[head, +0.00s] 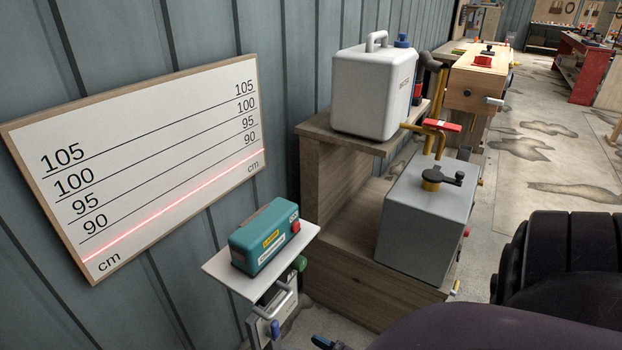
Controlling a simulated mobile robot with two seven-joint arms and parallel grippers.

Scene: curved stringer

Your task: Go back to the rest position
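Neither of my grippers shows in the head view. A dark, rounded part of my own arm (490,328) fills the lower right corner, with a black ribbed part (572,255) above it. I cannot see where the arm ends or whether it holds anything. A teal laser device (265,238) with a red knob sits on a small white platform (225,278). A red laser line (175,205) crosses the white height board (140,160) on the wall, below the 90 mark.
A wooden step stand (330,180) carries a white canister (370,92) on top and a grey box (425,220) with a black lever lower down. Behind it is a wooden workbench (478,80). A red bench (583,65) stands far right. Stained floor (525,180) lies open between.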

